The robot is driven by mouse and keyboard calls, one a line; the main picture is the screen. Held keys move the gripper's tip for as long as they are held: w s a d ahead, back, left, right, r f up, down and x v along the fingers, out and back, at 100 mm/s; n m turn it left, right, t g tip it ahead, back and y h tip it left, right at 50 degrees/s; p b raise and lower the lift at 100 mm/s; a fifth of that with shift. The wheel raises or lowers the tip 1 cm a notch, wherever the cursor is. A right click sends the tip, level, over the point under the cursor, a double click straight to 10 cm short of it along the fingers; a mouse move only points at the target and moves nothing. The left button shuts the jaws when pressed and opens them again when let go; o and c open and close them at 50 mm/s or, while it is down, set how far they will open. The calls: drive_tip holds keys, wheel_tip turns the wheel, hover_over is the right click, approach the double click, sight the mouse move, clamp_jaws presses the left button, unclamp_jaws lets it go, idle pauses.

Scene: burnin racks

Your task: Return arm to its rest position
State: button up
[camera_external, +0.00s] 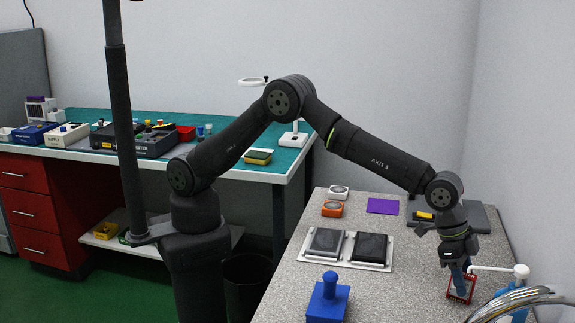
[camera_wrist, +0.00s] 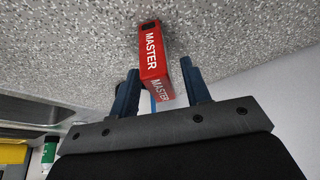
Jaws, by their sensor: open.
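My gripper (camera_external: 462,272) points down over the right part of the speckled grey counter (camera_external: 400,287). Its two blue fingers are apart. A red box marked MASTER (camera_external: 461,294) stands on the counter right under it. In the wrist view, the box (camera_wrist: 153,52) lies between and beyond the fingertips of my gripper (camera_wrist: 160,67). I cannot tell whether either finger touches it. My arm is stretched out to the right from its base.
A pale tray (camera_external: 335,256) with two dark slabs, a blue knobbed block (camera_external: 328,300) and a purple mat (camera_external: 382,206) are on the counter. A white-armed blue fixture (camera_external: 520,274) and a curved metal pipe (camera_external: 515,301) are close on the right. A green-topped bench (camera_external: 225,171) is behind.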

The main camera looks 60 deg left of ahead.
drive_tip(key=shift+x, duration=0.95)
drive_tip(key=shift+s+a+r, duration=0.1)
drive_tip(key=shift+r, duration=1.7)
